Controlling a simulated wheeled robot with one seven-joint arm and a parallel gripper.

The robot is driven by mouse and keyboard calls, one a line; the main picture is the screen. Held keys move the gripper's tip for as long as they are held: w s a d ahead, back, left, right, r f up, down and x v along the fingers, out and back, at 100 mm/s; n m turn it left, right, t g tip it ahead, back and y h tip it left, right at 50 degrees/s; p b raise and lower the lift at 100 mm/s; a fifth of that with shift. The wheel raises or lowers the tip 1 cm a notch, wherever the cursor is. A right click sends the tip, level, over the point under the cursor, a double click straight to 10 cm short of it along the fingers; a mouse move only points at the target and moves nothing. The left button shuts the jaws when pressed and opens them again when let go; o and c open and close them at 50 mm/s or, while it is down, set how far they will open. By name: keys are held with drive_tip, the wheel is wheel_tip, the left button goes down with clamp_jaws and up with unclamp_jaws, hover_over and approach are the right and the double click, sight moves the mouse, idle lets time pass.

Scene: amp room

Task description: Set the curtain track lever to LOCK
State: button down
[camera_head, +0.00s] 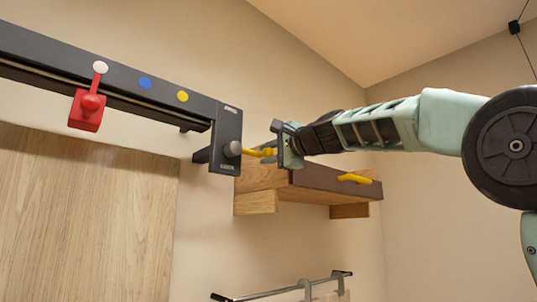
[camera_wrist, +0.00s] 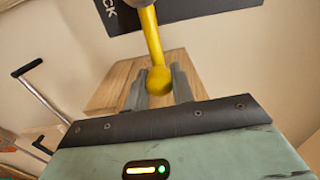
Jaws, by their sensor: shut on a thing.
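The curtain track (camera_head: 50,55) is a black rail across the upper left. Its dark end bracket (camera_head: 226,125) carries a grey round hub (camera_head: 232,149). A yellow lever (camera_head: 256,153) sticks out from the hub to the right, roughly level. My gripper (camera_head: 275,152) reaches in from the right and is shut on the lever's outer end. In the wrist view the lever's ball end (camera_wrist: 158,80) sits between the two grey fingers (camera_wrist: 157,88). White letters ending in "CK" (camera_wrist: 109,8) show on the dark plate; the rest is cut off.
A red block (camera_head: 86,110) hangs on the track, near white, blue and yellow dots. A wooden shelf unit (camera_head: 262,179) with a dark front and another yellow handle (camera_head: 354,178) lies close below my gripper. A metal rail (camera_head: 290,286) is lower down. A wood panel (camera_head: 80,220) stands left.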

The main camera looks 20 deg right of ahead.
drive_tip(key=shift+f, duration=0.15)
drive_tip(key=c, duration=1.2)
unclamp_jaws()
drive_tip(key=shift+s+d, duration=0.1)
drive_tip(key=b+v, duration=0.6)
drive_tip(key=v, duration=1.1)
drive_tip(key=shift+s+b, duration=0.1)
drive_tip(key=shift+b, duration=0.2)
